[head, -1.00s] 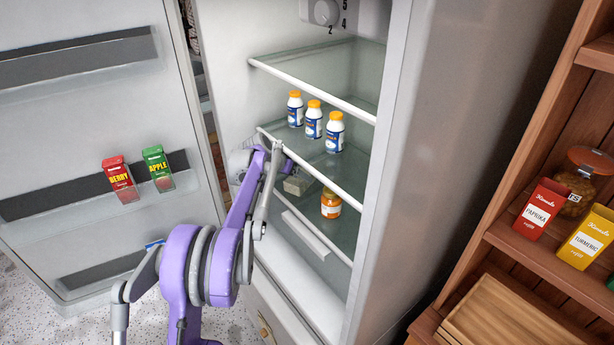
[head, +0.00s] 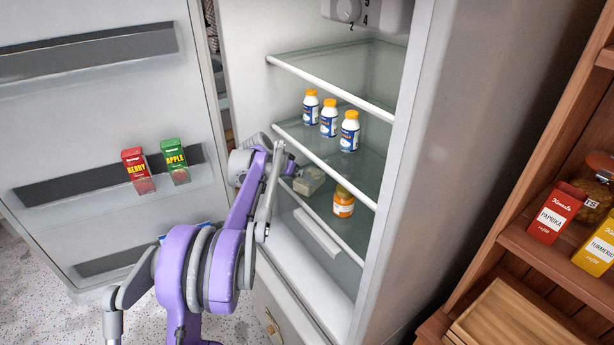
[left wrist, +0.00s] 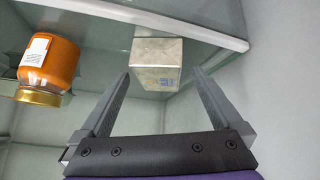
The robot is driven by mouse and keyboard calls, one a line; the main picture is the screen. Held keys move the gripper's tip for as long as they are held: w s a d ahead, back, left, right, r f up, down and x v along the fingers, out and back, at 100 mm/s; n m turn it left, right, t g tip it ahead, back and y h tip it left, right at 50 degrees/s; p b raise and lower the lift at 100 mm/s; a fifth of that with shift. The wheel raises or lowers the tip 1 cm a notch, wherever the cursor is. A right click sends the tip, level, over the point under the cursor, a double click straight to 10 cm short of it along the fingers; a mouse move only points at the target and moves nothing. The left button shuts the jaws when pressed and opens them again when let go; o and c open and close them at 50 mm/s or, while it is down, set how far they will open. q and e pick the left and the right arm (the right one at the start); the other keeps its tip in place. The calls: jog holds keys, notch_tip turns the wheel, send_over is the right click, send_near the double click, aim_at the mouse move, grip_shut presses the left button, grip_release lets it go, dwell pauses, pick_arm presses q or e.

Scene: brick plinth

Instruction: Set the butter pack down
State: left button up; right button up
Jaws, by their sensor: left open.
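The butter pack (head: 309,181) is a small pale block on the fridge shelf below the white bottles, left of an orange jar. In the left wrist view the pack (left wrist: 157,63) rests on the glass, just beyond the fingertips. My left gripper (left wrist: 162,74) is open and empty, with its two fingers spread on either side of the pack's near end and a gap to it. In the head view the gripper (head: 287,168) is at the shelf's front left, its fingers hard to make out. My right gripper is out of view.
An orange jar (head: 344,202) stands right of the pack; it also shows in the left wrist view (left wrist: 48,62). Three white bottles (head: 329,118) stand on the shelf above. The open fridge door (head: 100,110) is at left, with two cartons. A wooden rack (head: 540,260) is at right.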

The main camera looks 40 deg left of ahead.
pick_arm(q)
jog(key=s+a, duration=0.1)
jog(key=s, duration=0.8)
jog(key=shift+s+b, duration=0.2)
jog(key=shift+b, duration=0.1)
jog(key=shift+d, duration=0.1)
